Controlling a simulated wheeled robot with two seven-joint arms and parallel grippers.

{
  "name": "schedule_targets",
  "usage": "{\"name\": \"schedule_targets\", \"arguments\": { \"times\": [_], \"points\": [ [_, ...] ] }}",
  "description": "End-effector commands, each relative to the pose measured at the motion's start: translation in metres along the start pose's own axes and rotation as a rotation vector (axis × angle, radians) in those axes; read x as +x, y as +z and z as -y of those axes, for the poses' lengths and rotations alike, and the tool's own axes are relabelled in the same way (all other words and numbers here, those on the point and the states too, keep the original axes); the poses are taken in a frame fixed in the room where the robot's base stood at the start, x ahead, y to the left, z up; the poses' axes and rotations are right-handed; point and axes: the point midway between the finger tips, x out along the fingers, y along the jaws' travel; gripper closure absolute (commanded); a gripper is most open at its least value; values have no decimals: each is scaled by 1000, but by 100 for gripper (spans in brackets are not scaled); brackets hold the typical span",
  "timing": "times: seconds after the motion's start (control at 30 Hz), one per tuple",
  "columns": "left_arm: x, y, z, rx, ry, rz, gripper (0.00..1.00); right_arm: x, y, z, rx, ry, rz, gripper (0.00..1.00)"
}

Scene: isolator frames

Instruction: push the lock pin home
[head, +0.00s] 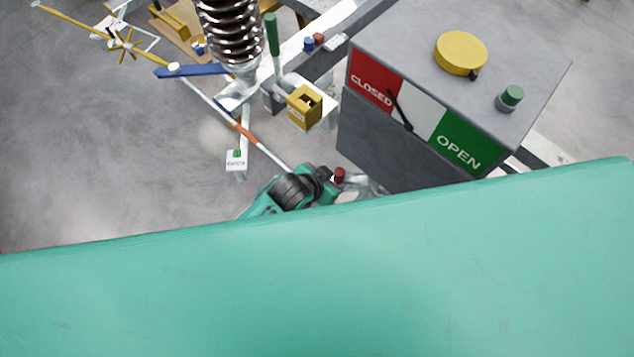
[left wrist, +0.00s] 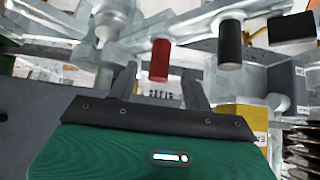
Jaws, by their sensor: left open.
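A red cylindrical knob (left wrist: 159,60), which looks like the lock pin's grip, shows in the left wrist view, on pale metal parts. My left gripper (left wrist: 160,78) is open, and the knob appears between and just beyond its two grey fingers. I cannot tell whether they touch. In the head view a small red knob (head: 339,175) shows right beside my left wrist and gripper (head: 327,184). The gripper's fingers are mostly hidden there. How far the pin is in cannot be seen. My right gripper is in neither view.
A grey box (head: 400,150) with CLOSED and OPEN panels stands to the right. A black cylinder (left wrist: 230,45) is close right of the red knob. A yellow block (head: 304,107), a ribbed insulator (head: 230,35) and a striped rod (head: 246,133) are behind. The left floor is clear.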

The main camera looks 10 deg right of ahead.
Motion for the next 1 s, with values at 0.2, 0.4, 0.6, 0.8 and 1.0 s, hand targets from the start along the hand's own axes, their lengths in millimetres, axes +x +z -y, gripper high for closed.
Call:
{"name": "schedule_targets", "arguments": {
  "times": [0.2,0.4,0.6,0.8,1.0],
  "points": [
    [-36,1,0,-1,0,-2,50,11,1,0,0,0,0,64],
    [-64,0,0,0,0,-2,50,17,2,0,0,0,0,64],
    [-79,0,0,0,0,-1,50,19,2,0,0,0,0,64],
    [-81,0,0,0,0,-1,50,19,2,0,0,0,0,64],
    [-81,0,0,0,0,-1,50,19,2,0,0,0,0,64]
  ]
}}
